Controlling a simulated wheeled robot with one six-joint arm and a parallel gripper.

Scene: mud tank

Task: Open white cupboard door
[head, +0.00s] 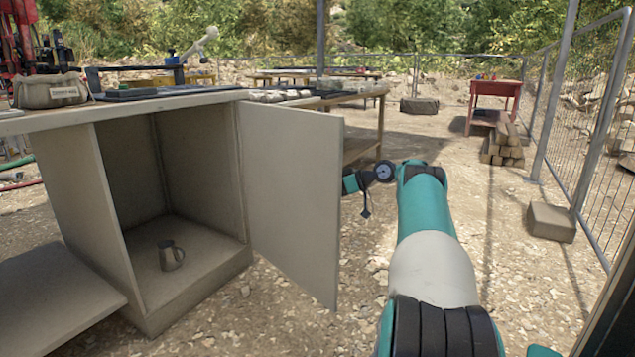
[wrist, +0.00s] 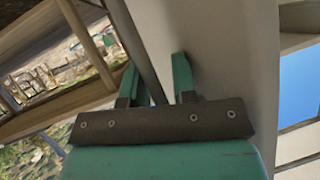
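The white cupboard door (head: 290,190) stands swung wide open at the right side of the cupboard (head: 190,95), its face pale grey-beige. My arm reaches past the door's right edge, and my gripper is hidden behind the door in the head view. In the wrist view my gripper (wrist: 155,80) has its two green fingers apart. A dark narrow strip runs between them, and the pale door surface (wrist: 230,60) fills the area to the right. The right finger lies close against that surface; whether it touches is unclear.
A low panel (head: 60,300) juts out at the lower left. A wooden table (head: 365,95) stands behind the door. Gravel ground right of my arm is fairly clear up to a block (head: 551,222) by the fence.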

